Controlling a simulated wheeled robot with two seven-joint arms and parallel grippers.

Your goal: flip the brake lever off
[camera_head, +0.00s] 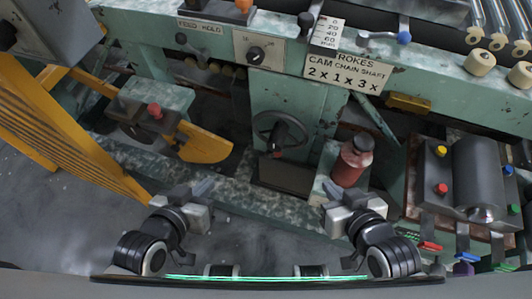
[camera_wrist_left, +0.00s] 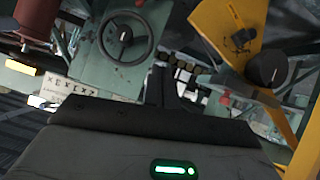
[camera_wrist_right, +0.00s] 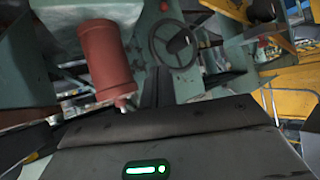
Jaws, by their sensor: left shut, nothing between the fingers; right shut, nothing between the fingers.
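No part is readably marked as the brake lever, so I cannot tell which one it is. Neither touches a lever.
A green machine frame (camera_head: 290,97) spans the view. A dark handwheel (camera_head: 257,125) is at its middle. A red cylinder (camera_head: 350,168) stands near my right gripper. Yellow bars (camera_head: 60,125) fill the left. Grey floor lies at lower left.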

